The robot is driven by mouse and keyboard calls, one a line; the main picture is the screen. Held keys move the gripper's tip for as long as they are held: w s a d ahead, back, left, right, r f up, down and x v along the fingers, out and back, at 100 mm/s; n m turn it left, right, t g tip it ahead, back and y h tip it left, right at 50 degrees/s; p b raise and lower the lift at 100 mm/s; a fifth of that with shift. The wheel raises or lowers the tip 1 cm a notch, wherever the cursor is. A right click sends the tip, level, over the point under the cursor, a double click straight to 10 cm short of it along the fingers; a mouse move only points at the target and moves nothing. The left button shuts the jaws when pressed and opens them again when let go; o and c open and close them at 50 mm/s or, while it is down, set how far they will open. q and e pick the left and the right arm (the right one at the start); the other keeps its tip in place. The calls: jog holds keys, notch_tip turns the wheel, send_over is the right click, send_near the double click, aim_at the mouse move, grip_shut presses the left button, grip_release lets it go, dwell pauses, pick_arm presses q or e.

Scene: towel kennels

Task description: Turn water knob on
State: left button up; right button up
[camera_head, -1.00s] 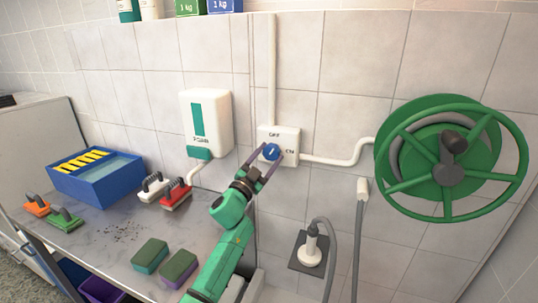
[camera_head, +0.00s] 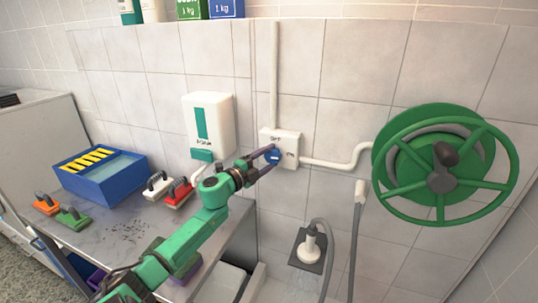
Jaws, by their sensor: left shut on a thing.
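The blue water knob (camera_head: 273,156) is on a white wall box (camera_head: 291,137) marked OFF at the top and ON at the right. A pale mark on the knob now lies roughly level, towards ON. My left gripper (camera_head: 266,157) reaches in from the left and is shut on the knob, with a finger on each side of it. My right gripper is not in view.
A white foam dispenser (camera_head: 208,126) hangs left of the box, above brushes on the counter (camera_head: 110,232). A green hose reel (camera_head: 440,165) is on the wall at the right. A spray head (camera_head: 309,246) sits below the box, with a hose beside it.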

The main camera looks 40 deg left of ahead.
pick_arm(q)
jog(key=shift+m+g+p, duration=0.3)
jog(key=shift+m+p, duration=0.05)
jog(key=shift+m, duration=0.25)
jog(key=o, duration=1.4)
jog(key=shift+c, duration=0.2)
jog(key=shift+s, duration=0.1)
jog(key=shift+s+f, duration=0.15)
jog(key=shift+s, duration=0.4)
jog(key=s+b, duration=0.2)
jog(key=s, duration=1.1)
jog(key=shift+s+a+r, duration=0.15)
jog(key=shift+a+r, duration=0.05)
jog(key=shift+a, duration=0.2)
